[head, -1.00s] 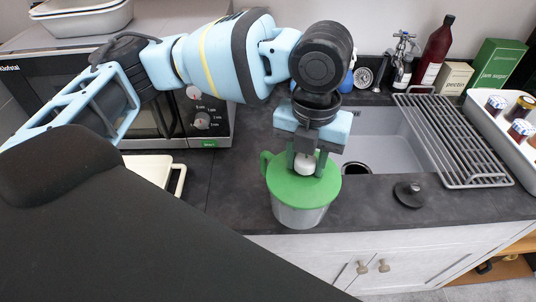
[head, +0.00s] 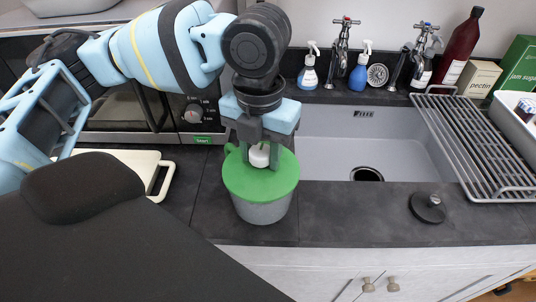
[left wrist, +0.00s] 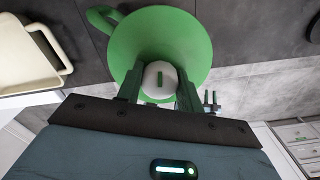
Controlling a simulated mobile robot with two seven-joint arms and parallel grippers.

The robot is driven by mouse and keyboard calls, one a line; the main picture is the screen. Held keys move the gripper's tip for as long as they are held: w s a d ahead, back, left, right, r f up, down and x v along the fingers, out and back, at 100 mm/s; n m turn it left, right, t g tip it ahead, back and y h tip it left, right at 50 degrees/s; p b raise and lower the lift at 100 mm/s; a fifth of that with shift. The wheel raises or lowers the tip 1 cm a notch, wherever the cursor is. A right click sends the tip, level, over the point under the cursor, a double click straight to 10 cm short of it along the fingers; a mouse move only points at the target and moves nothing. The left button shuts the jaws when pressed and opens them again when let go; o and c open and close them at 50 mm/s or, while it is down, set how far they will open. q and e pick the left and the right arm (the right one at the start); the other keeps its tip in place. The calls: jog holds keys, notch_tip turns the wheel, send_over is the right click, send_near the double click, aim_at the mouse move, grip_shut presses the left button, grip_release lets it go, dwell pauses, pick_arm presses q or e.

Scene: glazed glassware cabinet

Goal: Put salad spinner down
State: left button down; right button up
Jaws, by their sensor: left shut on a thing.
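The salad spinner has a green lid with a side loop, a white knob and a grey bowl (head: 262,212). In the head view it is upright at the front edge of the dark worktop, left of the sink. My left gripper (head: 259,155) comes down from above and is shut on the white knob. In the left wrist view the green lid (left wrist: 160,30) fills the top middle, with the knob between the fingers (left wrist: 160,80). I cannot tell whether the bowl's base touches the worktop. My right gripper is not in view.
The grey sink (head: 420,165) lies to the right, with a wire rack (head: 480,145) beside it. A black round lid (head: 427,207) lies on the worktop in front. A cream board (head: 125,160) and a microwave (head: 150,110) are at left. Spray bottles (head: 359,72) stand behind.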

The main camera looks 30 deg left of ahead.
pick_arm(q)
jog(key=shift+f, duration=0.45)
jog(key=shift+r, duration=0.15)
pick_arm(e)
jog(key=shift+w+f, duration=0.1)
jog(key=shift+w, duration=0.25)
pick_arm(q)
jog(key=c, duration=1.4)
grip_release()
jog(key=shift+f, duration=0.2)
jog(key=o, duration=0.5)
jog(key=shift+r, duration=0.35)
notch_tip(320, 180, up, 10)
jog(key=shift+r+p, duration=0.25)
jog(key=shift+p, duration=0.45)
jog(key=shift+r, duration=0.55)
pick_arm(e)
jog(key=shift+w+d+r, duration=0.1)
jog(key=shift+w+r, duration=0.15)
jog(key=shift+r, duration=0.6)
